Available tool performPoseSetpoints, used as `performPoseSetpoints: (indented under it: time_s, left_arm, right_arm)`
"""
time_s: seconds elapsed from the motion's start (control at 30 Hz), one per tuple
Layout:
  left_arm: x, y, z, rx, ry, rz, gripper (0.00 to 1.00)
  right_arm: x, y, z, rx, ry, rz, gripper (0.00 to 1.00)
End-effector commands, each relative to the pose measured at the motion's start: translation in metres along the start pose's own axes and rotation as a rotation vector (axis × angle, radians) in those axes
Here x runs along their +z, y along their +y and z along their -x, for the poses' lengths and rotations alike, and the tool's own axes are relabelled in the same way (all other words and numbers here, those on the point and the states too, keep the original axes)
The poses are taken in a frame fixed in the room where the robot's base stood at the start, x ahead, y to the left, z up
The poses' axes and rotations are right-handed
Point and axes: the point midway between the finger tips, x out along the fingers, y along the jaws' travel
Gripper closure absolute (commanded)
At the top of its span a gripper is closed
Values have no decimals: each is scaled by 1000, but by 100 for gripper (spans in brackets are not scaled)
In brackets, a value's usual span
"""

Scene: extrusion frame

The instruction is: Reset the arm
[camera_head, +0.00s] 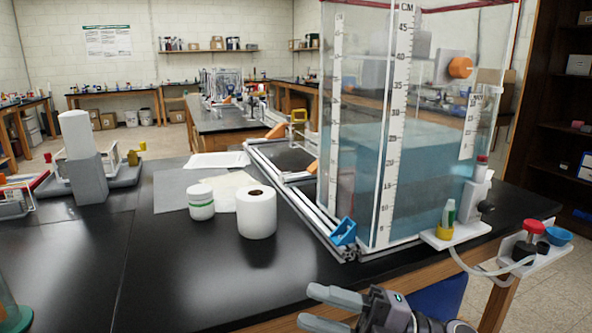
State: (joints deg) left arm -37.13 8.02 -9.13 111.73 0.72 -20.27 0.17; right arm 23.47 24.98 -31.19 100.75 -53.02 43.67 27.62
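My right gripper (308,306) is at the bottom of the head view, low in front of the black bench's front edge. Its two grey fingers point left and stand apart, with nothing visible between them. The dark wrist behind it runs off the bottom edge of the picture. My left gripper and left arm are not in view.
A black bench (190,270) holds a tall water tank (430,180) on an extrusion frame (290,195). A white paper roll (257,215) and a green-banded jar (200,203) stand left of it. A white side shelf (455,236) projects at right. The bench's front left is mostly clear.

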Motion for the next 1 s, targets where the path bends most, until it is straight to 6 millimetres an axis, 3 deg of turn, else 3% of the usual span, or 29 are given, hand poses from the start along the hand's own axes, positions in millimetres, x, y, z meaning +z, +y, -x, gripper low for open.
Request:
performPoseSetpoints:
  time_s: [0.27, 0.37, 0.5, 0.67, 0.8, 1.0]
  left_arm:
    - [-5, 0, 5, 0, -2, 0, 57]
    - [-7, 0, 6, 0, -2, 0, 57]
    - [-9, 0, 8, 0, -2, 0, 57]
    - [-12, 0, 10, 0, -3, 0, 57]
    - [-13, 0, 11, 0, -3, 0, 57]
    - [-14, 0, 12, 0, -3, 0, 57]
  right_arm:
    - [35, -28, 55, 396, -381, -353, 62]
    - [47, -54, 87, 490, -553, -489, 62]
    - [53, -107, 138, 575, -812, -693, 62]
    - [35, -181, 196, 605, -1105, -934, 62]
    - [4, -236, 233, 588, -1304, -1115, 62]
    - [-26, -274, 257, 558, -1437, -1249, 62]
